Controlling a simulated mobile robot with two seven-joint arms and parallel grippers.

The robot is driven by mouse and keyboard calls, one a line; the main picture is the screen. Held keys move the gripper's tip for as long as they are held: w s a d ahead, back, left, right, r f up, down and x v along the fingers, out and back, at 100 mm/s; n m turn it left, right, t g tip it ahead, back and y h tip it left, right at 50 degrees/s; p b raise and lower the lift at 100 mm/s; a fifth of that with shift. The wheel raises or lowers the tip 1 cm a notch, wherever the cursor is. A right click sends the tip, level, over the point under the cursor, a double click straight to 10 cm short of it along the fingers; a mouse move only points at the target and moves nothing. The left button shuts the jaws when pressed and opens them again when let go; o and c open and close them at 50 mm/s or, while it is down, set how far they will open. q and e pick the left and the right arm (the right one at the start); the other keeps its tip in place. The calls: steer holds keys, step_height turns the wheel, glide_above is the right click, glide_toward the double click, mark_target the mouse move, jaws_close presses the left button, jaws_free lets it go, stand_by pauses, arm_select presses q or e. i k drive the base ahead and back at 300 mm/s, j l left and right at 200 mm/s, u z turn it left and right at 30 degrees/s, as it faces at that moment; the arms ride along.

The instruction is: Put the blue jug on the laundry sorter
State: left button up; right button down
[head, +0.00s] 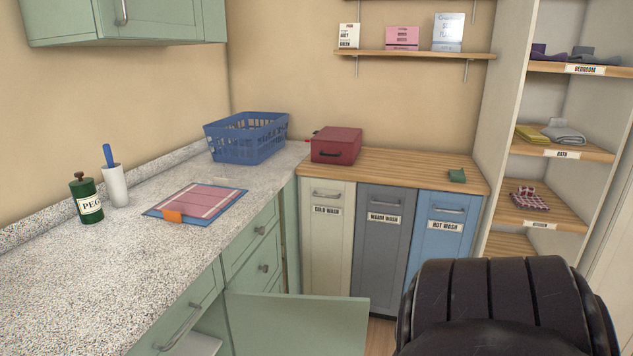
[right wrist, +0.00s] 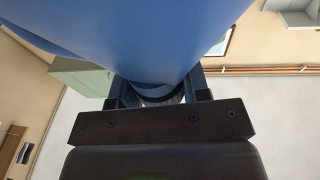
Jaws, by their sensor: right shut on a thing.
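The blue jug (right wrist: 150,40) fills the top of the right wrist view, so close that only a smooth blue part of it shows. My right gripper (right wrist: 158,92) is shut on it, with a finger at either side of a narrower dark part. The jug and right gripper do not show in the head view. The laundry sorter (head: 405,166) stands at the back, with a wooden top and white, grey and blue fronts labelled cold, warm and hot wash. My left gripper is in neither view.
On the sorter top, a red box (head: 336,145) stands at the left and a small green object (head: 457,175) at the right; the middle is clear. An open green door (head: 297,322) juts out in front. A blue basket (head: 246,137) stands on the speckled counter (head: 110,262).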

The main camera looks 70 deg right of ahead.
mark_target(405, 167)
steer(key=k+l+z, duration=0.1)
steer(key=l, duration=0.9)
steer(key=k+l+z, duration=0.15)
steer(key=l, duration=0.85)
steer(key=k+l+z, duration=0.1)
steer(key=l, duration=0.95)
steer(key=k+l+z, duration=0.15)
steer(key=l, duration=0.85)
